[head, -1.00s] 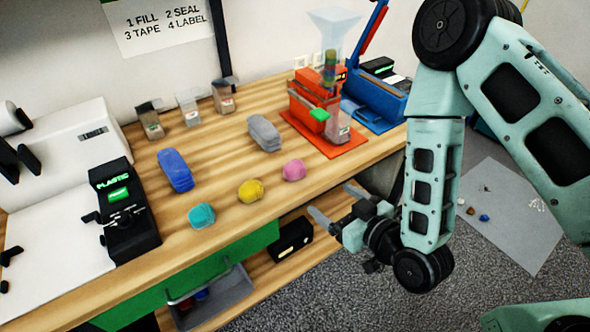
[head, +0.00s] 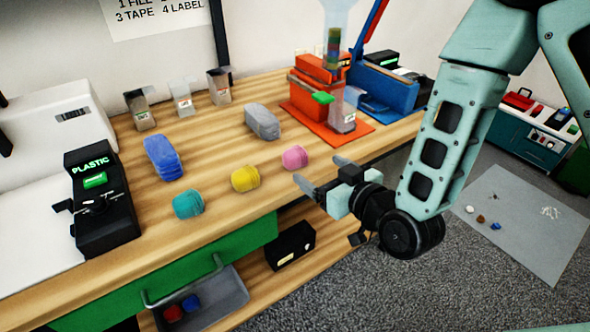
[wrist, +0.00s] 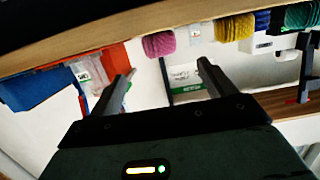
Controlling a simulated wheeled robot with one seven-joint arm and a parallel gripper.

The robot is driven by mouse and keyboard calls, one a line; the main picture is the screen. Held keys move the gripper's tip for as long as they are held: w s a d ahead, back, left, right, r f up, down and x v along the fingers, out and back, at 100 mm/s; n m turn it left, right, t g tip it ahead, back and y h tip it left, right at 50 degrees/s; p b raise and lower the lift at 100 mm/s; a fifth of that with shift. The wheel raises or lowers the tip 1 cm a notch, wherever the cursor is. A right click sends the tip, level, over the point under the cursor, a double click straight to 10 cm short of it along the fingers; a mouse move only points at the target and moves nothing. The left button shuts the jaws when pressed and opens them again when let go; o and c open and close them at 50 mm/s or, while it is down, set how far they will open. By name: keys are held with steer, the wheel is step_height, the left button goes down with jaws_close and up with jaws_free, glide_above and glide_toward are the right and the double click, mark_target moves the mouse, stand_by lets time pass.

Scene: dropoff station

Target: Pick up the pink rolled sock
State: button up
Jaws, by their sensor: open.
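The pink rolled sock (head: 295,158) lies on the wooden bench top (head: 225,210) near its front edge, right of the yellow rolled sock (head: 245,179). It also shows in the wrist view (wrist: 159,44), at the top and a little left of centre. My gripper (head: 318,175) is open and empty. Its fingers point toward the bench beside the front edge, just below and right of the pink sock in the head view. It is apart from the sock. In the wrist view both fingers (wrist: 166,75) are spread with nothing between them.
A teal rolled sock (head: 188,204) lies left of the yellow one. Behind are a blue bundle (head: 164,158) and a grey bundle (head: 262,123). An orange-red dispenser (head: 318,92) stands at the back right. A black PLASTIC device (head: 98,215) is at left. A grey drawer (head: 205,300) juts out below.

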mark_target(300, 158)
steer(key=shift+w+a+f+b, duration=0.4)
steer(key=shift+w+a+b, duration=0.15)
steer(key=shift+b, duration=2.15)
steer(key=shift+r+p+x, duration=0.2)
steer(key=shift+p+x, duration=0.25)
steer(key=shift+x, duration=3.9)
steer(key=c, duration=1.1)
